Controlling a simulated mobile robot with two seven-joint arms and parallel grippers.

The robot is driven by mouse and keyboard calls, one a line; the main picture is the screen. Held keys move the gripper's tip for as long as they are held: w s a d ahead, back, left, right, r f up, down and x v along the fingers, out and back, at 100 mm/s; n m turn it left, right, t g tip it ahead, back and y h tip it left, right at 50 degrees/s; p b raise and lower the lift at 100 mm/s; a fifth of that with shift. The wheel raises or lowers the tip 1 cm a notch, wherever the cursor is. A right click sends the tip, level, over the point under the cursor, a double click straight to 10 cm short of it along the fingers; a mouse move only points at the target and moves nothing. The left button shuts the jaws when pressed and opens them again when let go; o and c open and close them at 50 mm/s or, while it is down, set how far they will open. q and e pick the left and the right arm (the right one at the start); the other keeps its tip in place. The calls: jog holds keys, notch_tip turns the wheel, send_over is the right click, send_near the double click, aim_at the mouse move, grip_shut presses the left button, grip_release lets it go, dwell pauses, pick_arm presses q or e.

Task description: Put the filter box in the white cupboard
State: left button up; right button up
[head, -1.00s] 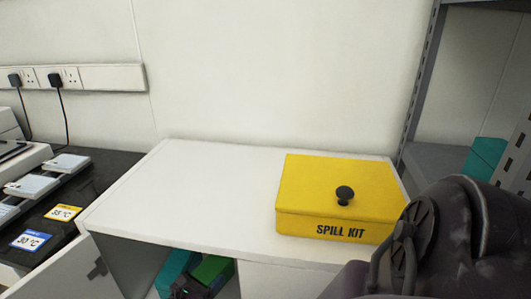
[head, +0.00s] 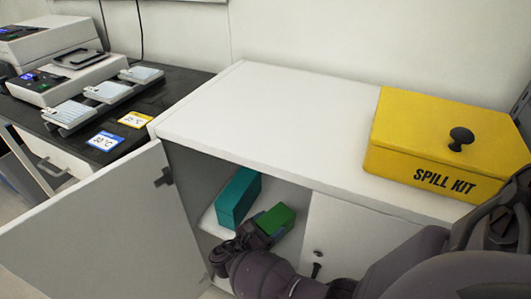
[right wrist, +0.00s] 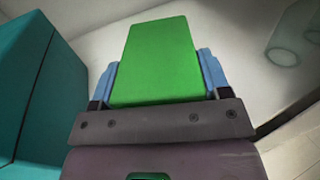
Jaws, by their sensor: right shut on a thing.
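The green filter box (head: 276,218) is inside the open left part of the white cupboard (head: 200,126), seen past my right gripper (head: 262,231). My right gripper is shut on it; in the right wrist view the box (right wrist: 155,62) sits between two blue finger pads (right wrist: 157,80). The box is over the pale cupboard floor; I cannot tell whether it touches it. A teal box (head: 238,199) stands to its left, also large at the left of the right wrist view (right wrist: 45,90). My left gripper is not in view.
The cupboard's left door (head: 105,230) stands open to the left, and its right door (head: 345,235) is shut. A yellow spill kit (head: 430,140) sits on the cupboard top. A black bench (head: 175,88) with lab devices is at the left.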

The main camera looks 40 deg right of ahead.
jog(key=shift+f, duration=0.2)
jog(key=o, duration=0.9)
jog(key=shift+o, duration=0.3)
jog(key=shift+w+r, duration=0.1)
jog(key=shift+r, duration=0.1)
jog(key=a, duration=1.2)
jog(key=shift+p, duration=0.4)
